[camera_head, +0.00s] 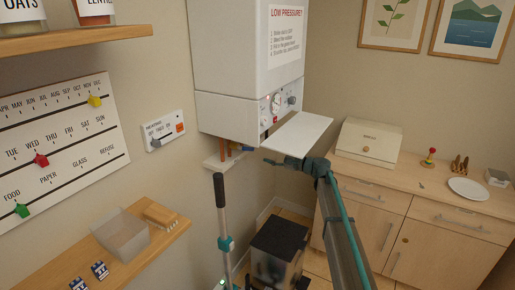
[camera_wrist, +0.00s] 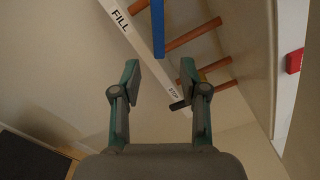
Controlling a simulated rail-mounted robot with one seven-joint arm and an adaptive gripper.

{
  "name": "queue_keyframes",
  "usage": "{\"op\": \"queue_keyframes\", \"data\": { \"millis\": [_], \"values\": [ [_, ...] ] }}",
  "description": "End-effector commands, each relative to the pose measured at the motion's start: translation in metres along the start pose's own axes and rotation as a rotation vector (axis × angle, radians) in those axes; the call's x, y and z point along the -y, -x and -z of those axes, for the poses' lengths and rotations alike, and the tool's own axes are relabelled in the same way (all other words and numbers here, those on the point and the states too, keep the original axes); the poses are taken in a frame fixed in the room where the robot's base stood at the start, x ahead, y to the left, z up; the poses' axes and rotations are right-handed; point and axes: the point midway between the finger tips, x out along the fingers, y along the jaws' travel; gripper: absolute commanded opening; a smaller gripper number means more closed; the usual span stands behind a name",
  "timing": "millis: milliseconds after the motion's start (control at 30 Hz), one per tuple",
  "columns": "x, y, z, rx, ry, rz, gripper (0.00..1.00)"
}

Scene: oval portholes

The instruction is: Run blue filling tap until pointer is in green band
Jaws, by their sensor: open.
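The white boiler (camera_head: 245,60) hangs on the wall, with a small round gauge (camera_head: 276,104) on its lower front panel. The gauge's pointer and green band are too small to read. In the wrist view a blue tap lever (camera_wrist: 158,28) shows at the top, beside copper pipes and over a white strip (camera_wrist: 146,57) marked FILL and STOP. My gripper (camera_wrist: 160,76) is open and empty; the lever's lower end lies just beyond and between its fingertips. In the head view my gripper (camera_head: 280,161) is below the boiler, under its open flap.
The white flap (camera_head: 297,133) juts out over my gripper. A black bin-like box (camera_head: 280,245) stands on the floor below. A wooden cabinet (camera_head: 400,205) with a bread box (camera_head: 368,142) is at right. A wall shelf (camera_head: 115,255) is at left.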

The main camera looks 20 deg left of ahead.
Motion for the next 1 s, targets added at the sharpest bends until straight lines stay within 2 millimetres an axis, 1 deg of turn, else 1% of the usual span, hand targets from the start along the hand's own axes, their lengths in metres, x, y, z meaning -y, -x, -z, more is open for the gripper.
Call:
{"op": "queue_keyframes", "data": {
  "millis": [167, 400, 600, 800, 1000],
  "values": [
    [0.002, -0.023, -0.001, -0.001, 0.002, -0.002, 0.44],
    [0.002, -0.064, 0.0, -0.002, 0.001, -0.003, 0.44],
    [0.001, -0.091, 0.0, -0.004, 0.002, -0.003, 0.44],
    [0.0, -0.102, 0.0, -0.004, 0.001, -0.002, 0.44],
    [-0.001, -0.103, 0.0, -0.005, 0.001, -0.002, 0.44]
  ]
}}
